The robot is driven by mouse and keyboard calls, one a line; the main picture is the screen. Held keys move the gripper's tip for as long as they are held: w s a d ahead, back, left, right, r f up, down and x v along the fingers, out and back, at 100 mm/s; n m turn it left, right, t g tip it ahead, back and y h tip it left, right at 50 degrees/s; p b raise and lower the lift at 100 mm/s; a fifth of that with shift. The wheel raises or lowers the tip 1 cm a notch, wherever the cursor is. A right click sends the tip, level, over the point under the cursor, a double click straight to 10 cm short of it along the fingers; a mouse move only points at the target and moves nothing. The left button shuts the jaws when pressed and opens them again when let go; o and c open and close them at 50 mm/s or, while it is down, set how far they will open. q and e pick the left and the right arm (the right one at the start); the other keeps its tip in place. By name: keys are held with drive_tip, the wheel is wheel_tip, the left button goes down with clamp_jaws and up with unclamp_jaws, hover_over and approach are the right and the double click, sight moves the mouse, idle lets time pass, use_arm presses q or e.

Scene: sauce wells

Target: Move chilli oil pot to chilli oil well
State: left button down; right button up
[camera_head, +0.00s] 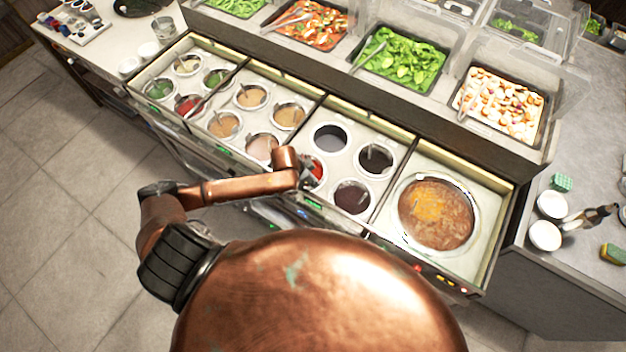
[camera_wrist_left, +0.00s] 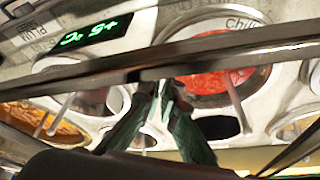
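The chilli oil pot (camera_head: 317,170) shows as a round of red sauce at the front left of the four-well section, partly hidden by my left gripper. My left gripper (camera_head: 304,178) is at the pot's left edge. In the wrist view its dark green fingertips (camera_wrist_left: 160,88) lie close together, left of the red sauce. Whether they pinch anything is unclear. My right gripper is not in view.
Dark round wells or pots (camera_head: 376,160) (camera_head: 352,196) and a grey one (camera_head: 330,137) are beside it. A large pan of brown stew (camera_head: 438,212) is to the right. Several sauce pots (camera_head: 250,96) fill the left section. Food trays (camera_head: 400,58) line the raised back shelf.

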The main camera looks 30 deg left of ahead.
use_arm(q)
drive_tip(key=shift+w+r, duration=0.1)
drive_tip(key=c, duration=2.6)
unclamp_jaws()
drive_tip(key=shift+c, duration=0.2)
drive_tip(key=o, duration=0.6)
drive_tip(key=shift+c, duration=0.2)
drive_tip(key=shift+s+f, duration=0.25)
drive_tip(key=o, duration=0.6)
drive_tip(key=shift+w+r, duration=0.1)
drive_tip(key=shift+o, duration=0.2)
drive_tip(key=shift+r, duration=0.1)
